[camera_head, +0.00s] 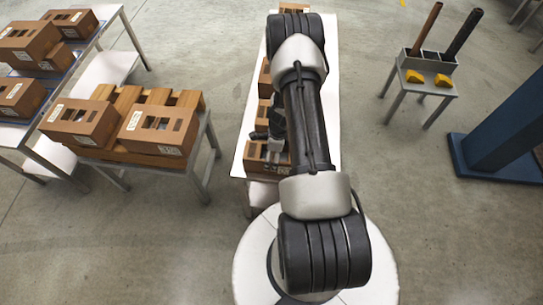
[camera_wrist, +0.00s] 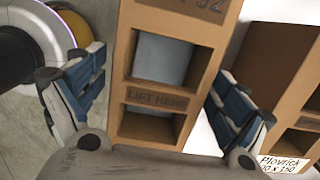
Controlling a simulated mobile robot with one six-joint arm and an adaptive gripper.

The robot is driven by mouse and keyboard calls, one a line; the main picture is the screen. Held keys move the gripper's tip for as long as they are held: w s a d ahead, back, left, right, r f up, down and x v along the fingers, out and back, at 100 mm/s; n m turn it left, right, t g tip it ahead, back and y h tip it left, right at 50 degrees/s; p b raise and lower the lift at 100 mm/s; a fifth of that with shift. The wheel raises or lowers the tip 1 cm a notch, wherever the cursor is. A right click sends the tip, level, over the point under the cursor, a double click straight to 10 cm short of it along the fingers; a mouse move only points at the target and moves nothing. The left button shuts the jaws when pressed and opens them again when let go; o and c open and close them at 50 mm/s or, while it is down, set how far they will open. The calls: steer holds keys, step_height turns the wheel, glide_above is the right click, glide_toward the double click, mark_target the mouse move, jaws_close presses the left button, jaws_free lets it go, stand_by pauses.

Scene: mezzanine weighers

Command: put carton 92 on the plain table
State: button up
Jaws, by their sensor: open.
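Carton 92 (camera_wrist: 165,85) is a brown carton with "92" and "LIFT HERE" printed on it and two window openings. In the wrist view it lies between the fingers of my gripper (camera_wrist: 160,65), which are open on either side of it; I cannot tell whether they touch it. In the head view my gripper (camera_head: 274,142) is low over a carton (camera_head: 262,160) at the near end of a long white table (camera_head: 240,150), partly hidden by my arm. I cannot tell which table is the plain one.
Beside carton 92 stands another carton (camera_wrist: 275,60) with a label. More cartons (camera_head: 264,80) stand along the white table. At left are a stand (camera_head: 205,135) with a wooden pallet and cartons, and a blue-topped table (camera_head: 60,75). At right are a tool stand (camera_head: 428,62) and a blue column (camera_head: 505,125).

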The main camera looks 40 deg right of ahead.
steer(key=r+p, duration=0.1)
steer(key=r, duration=0.2)
steer(key=r+p, duration=0.1)
steer(key=r, duration=0.2)
steer(key=r+p, duration=0.1)
steer(key=r, duration=0.2)
steer(key=shift+s+d, duration=0.35)
steer(key=shift+s, duration=0.05)
steer(key=w+a+r+n+t, duration=0.15)
steer(key=a+r+n, duration=0.25)
steer(key=r, duration=0.5)
steer(key=w+a+r+n, duration=0.2)
steer(key=a+r+n, duration=0.2)
steer(key=r, duration=0.6)
steer(key=w+a+r+n, duration=0.1)
steer(key=a+r+n, duration=0.35)
steer(key=r, duration=0.45)
steer(key=s+a+r+n+t, duration=0.1)
steer(key=s+a+r+n, duration=0.5)
steer(key=a+r, duration=0.3)
steer(key=s+a+r+n, duration=0.1)
steer(key=s+r+n, duration=0.2)
steer(key=s, duration=0.3)
steer(key=s+a+r+n+t, duration=0.1)
steer(key=s+a+r+n, duration=0.1)
steer(key=s+r+n, duration=0.2)
steer(key=s+n, duration=0.2)
steer(key=s, duration=0.1)
steer(key=shift+s+h, duration=0.15)
steer(key=shift+h, duration=0.25)
